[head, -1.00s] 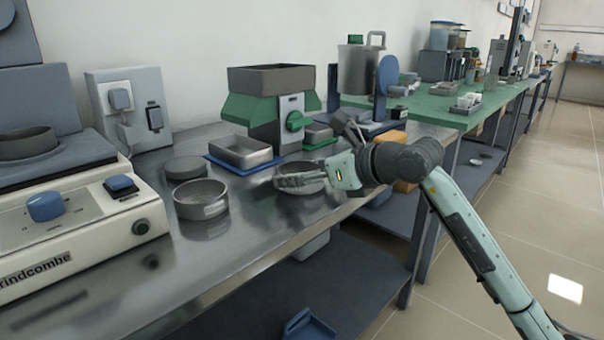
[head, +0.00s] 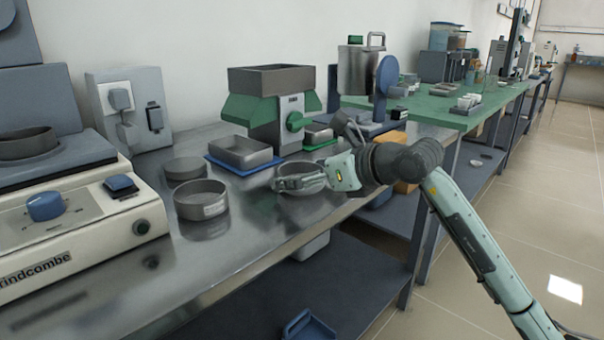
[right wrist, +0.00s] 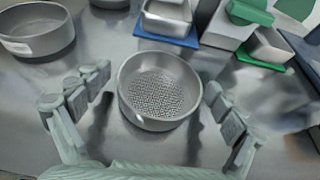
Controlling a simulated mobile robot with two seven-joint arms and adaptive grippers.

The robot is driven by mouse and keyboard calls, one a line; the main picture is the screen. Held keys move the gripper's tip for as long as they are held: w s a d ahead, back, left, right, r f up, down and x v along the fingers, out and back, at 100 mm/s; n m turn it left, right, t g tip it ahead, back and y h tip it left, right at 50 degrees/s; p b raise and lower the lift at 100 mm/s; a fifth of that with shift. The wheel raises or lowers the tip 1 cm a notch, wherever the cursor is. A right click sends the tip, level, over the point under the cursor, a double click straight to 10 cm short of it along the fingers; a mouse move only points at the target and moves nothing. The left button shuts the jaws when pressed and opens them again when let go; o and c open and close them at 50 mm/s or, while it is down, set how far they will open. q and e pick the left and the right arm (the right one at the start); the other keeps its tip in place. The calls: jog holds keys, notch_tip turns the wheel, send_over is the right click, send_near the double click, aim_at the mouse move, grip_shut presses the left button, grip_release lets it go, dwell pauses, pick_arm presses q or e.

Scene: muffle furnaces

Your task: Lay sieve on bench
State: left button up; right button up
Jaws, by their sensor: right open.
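The sieve (right wrist: 158,92) is a round grey metal ring with a mesh bottom. It sits upright and flat on the steel bench (head: 248,222), near the front edge. My right gripper (right wrist: 155,84) is open, with one finger on each side of the sieve. In the right wrist view, gaps show between the fingers and the sieve's wall. In the head view, the right gripper (head: 298,182) covers part of the sieve (head: 296,168). My left gripper is out of view.
A round pan (head: 201,200) and a dark disc (head: 185,168) stand to the left. A metal tray on a blue mat (head: 216,163) and a green-and-grey machine (head: 270,82) stand behind. Bare bench lies in front of the pan.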

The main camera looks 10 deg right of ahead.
jog(key=shift+r, duration=0.15)
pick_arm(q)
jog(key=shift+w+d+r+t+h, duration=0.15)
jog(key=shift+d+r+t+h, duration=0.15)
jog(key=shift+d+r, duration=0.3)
pick_arm(e)
jog(key=v, duration=1.2)
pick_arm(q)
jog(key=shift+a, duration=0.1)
